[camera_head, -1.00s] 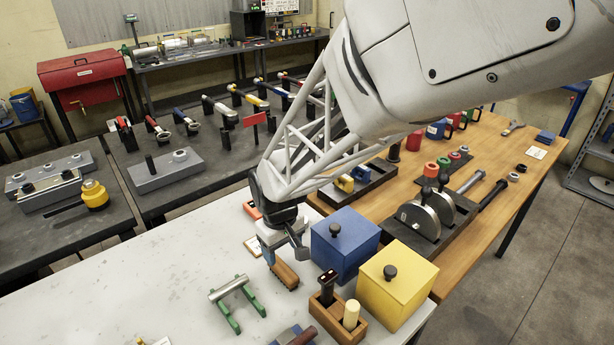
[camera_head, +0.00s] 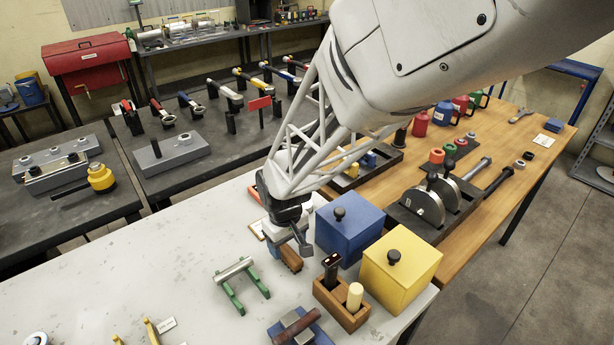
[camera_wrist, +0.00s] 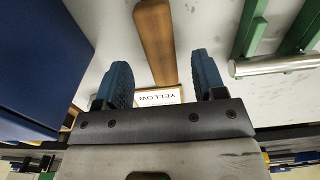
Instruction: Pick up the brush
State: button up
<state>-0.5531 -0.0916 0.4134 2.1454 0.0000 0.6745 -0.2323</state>
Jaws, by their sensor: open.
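The brush (camera_head: 291,259) is a brown wooden piece lying on the pale bench top, left of the blue box. In the head view its far part is hidden by my gripper (camera_head: 284,247). In the wrist view the brush's wooden back (camera_wrist: 155,38) runs up the picture, with its lower end between my two blue fingers (camera_wrist: 160,80). The fingers stand apart, with a gap on each side of the wood. My gripper is open and low over the brush. I cannot tell how deep the fingertips reach beside it.
The blue lidded box (camera_head: 350,236) stands close right of my gripper. A yellow box (camera_head: 400,272) and a wooden holder (camera_head: 341,304) with upright handles stand nearer. A green-legged stand (camera_head: 240,282) is to the left.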

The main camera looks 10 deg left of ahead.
aim_at(287, 251)
jog(key=shift+f, duration=1.75)
jog(key=c, duration=1.1)
jog(key=shift+r, duration=5)
